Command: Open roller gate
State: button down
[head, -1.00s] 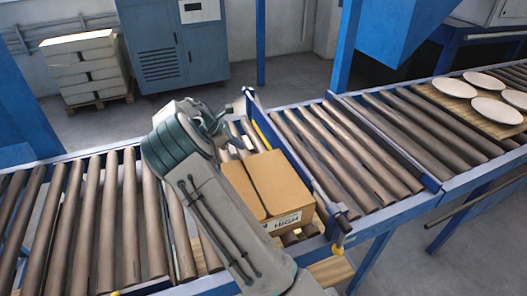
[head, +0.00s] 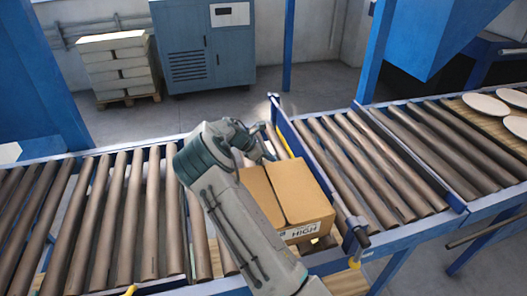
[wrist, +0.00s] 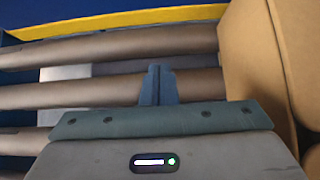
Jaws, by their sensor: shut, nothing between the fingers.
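The roller gate (head: 309,157) is a blue bar with a yellow edge lying across the conveyor, just right of a cardboard box (head: 290,196). In the wrist view, its yellow edge (wrist: 130,17) runs along the top. My gripper (wrist: 158,85) is shut and empty, its fingers pointing at the gate across the rollers. A gap with rollers shows between the fingertips and the yellow edge. The box (wrist: 255,60) stands close to the right of the fingers. In the head view, my wrist hides most of the gripper behind the box's upper left corner.
Rollers (head: 122,215) run left of the box, and more rollers (head: 345,165) lie beyond the gate. White plates (head: 485,103) rest on a wooden board at the right. A blue cabinet (head: 205,60) and stacked pale blocks (head: 115,65) stand behind. Blue posts rise beside the conveyor.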

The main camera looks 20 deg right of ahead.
jog(key=x, duration=0.3)
jog(key=shift+d+f, duration=0.2)
jog(key=shift+d, duration=0.15)
jog(key=shift+d+p, duration=0.7)
jog(key=shift+d, duration=1.25)
